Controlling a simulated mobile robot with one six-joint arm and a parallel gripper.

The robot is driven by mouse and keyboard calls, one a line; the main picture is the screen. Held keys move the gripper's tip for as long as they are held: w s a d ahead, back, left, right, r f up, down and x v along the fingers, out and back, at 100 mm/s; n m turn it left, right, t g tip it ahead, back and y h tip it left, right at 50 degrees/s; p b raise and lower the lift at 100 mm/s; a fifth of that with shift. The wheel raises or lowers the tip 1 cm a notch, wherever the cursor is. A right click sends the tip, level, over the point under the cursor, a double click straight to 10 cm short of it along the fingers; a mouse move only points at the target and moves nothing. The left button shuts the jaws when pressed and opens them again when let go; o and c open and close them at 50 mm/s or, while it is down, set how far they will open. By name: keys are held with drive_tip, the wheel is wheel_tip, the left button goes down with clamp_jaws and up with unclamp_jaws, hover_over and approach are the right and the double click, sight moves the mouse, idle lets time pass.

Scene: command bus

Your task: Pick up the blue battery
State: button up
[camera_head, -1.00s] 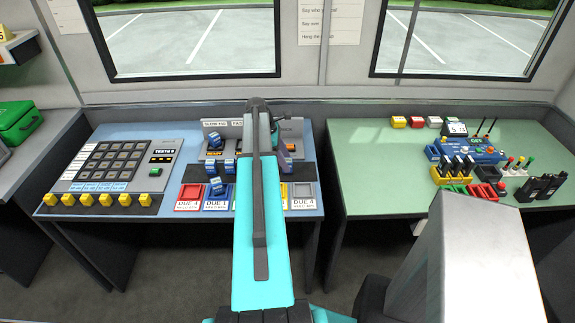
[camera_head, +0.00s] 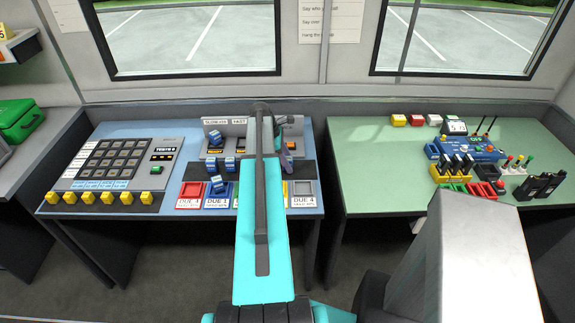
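Several blue batteries with white label bands are on the blue desk in the head view. One blue battery (camera_head: 215,138) is in the charger panel (camera_head: 211,124), at its left end. Two more, a left one (camera_head: 213,163) and a right one (camera_head: 230,164), stand in front of the panel. Another blue battery (camera_head: 217,184) is at the blue tray (camera_head: 216,204) marked DUE 1. My gripper (camera_head: 287,156) is over the right part of the charger panel, right of these batteries. My arm hides most of it, so its opening and anything in it cannot be told.
A keypad panel (camera_head: 113,162) with several yellow blocks stands at the left of the desk.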

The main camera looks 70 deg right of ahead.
sight(288, 159)
drive_tip(key=c, duration=0.8)
drive_tip(key=shift+r, duration=0.15)
drive_tip(key=shift+r+b, duration=1.45)
drive_tip(key=shift+r, duration=3.4)
